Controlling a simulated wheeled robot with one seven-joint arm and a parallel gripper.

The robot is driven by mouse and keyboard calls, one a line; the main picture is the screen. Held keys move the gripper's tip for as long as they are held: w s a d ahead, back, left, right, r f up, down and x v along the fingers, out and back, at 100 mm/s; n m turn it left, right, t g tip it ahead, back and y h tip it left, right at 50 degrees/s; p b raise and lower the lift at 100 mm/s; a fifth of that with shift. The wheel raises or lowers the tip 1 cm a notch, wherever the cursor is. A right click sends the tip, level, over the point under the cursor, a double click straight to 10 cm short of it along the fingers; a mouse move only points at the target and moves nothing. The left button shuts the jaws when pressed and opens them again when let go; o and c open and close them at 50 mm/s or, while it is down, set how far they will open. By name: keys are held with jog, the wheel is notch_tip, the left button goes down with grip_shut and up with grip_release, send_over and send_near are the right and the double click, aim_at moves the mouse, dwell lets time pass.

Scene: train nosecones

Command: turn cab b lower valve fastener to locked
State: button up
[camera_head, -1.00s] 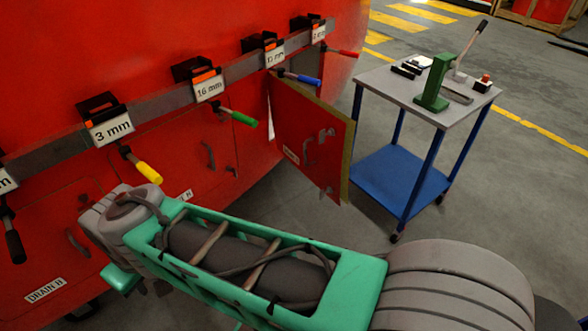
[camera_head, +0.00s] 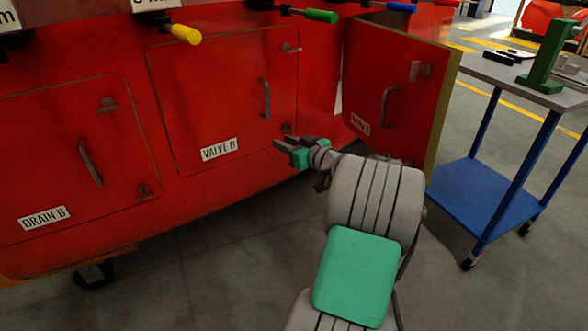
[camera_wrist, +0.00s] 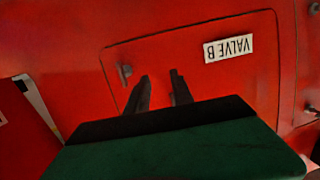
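The red valve panel (camera_head: 190,100), labelled VALVE B (camera_head: 219,150), is shut. Its grey handle (camera_head: 266,98) is on the right side, and its upper fastener (camera_head: 290,48) is at the top right corner. The lower fastener (camera_wrist: 125,73) shows in the wrist view, which is upside down, as a small grey latch left of my fingers. In the head view it is small and close to my fingers; its setting is unclear. My gripper (camera_head: 281,146) is in front of the panel's lower right corner. In the wrist view my gripper (camera_wrist: 160,78) has two dark fingers apart with nothing between them.
An open red door (camera_head: 400,85) stands out to the right of my gripper. Beyond it is a blue and grey cart (camera_head: 480,200) with a green tool. The drain panel (camera_head: 60,130) is at left. Coloured-handled tools hang above.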

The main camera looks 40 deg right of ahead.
aim_at(291, 133)
jog(key=s+d+f+m+t+h+b, duration=0.1)
jog(key=s+d+f+t+h, duration=0.15)
jog(key=d, duration=0.35)
jog(key=w+r+b, duration=0.1)
jog(key=w, duration=0.5)
jog(key=shift+w+d+g+y+b, duration=0.35)
jog(key=shift+w+d+y, duration=0.05)
jog(key=shift+d+y, duration=0.05)
jog(key=shift+c, duration=0.6)
grip_shut()
